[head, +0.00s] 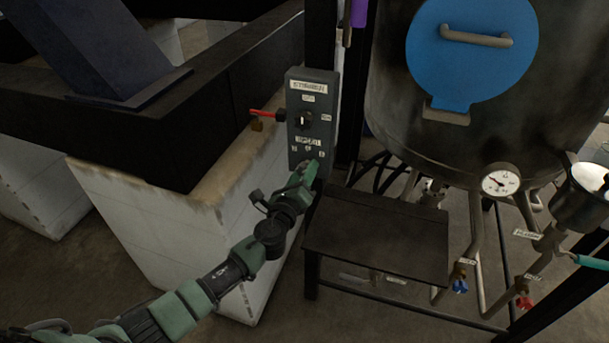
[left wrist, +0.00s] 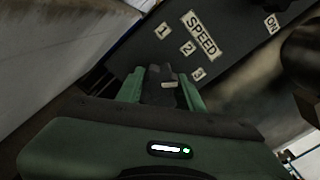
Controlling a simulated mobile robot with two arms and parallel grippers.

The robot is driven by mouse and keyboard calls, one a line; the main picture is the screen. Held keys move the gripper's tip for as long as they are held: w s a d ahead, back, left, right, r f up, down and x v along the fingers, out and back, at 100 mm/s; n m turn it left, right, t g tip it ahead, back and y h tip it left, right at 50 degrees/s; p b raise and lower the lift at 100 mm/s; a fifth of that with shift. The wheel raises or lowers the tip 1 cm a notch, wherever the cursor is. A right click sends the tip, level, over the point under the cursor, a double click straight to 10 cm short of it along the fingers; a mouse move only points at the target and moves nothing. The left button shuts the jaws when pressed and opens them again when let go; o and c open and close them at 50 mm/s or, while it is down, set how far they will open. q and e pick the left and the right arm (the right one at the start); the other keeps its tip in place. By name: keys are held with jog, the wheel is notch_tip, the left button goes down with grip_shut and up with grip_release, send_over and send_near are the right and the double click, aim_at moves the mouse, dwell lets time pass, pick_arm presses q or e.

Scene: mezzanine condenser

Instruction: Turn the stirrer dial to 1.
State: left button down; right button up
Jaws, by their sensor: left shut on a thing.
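The stirrer control box (head: 313,98) is a dark grey panel on a post in the head view. My left gripper (head: 309,172) is at its lower end. In the left wrist view, the green fingers of my left gripper (left wrist: 160,90) are shut on the dark stirrer dial (left wrist: 158,76), one on each side. The "SPEED" label (left wrist: 202,35) and the numbers 1 (left wrist: 163,30), 2 (left wrist: 187,47) and 3 (left wrist: 198,73) show beyond it. A pale mark (left wrist: 169,85) on the dial lies toward the 3 side. In the head view the gripper hides the dial. My right gripper is not in view.
A black on/off knob (head: 303,120) sits higher on the box, with a red-handled part (head: 265,114) at its left. A dark platform (head: 378,236) stands at the lower right. A large tank (head: 390,85) with a gauge (head: 500,181) is at the right.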

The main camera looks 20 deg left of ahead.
pick_arm(q)
jog(key=n+b, duration=0.1)
jog(key=n, duration=0.2)
jog(key=shift+d+f+n+b, duration=0.1)
jog(key=shift+n+b, duration=0.25)
jog(key=shift+n, duration=0.05)
jog(key=n+b, duration=0.1)
jog(key=n, duration=0.3)
jog(key=shift+n, duration=0.3)
jog(key=n, duration=0.4)
jog(key=shift+r+b, duration=0.3)
jog(key=shift+b, duration=0.1)
jog(key=n, duration=0.4)
jog(key=shift+r+n, duration=0.1)
jog(key=shift+n, duration=0.2)
jog(key=c, duration=0.9)
grip_release()
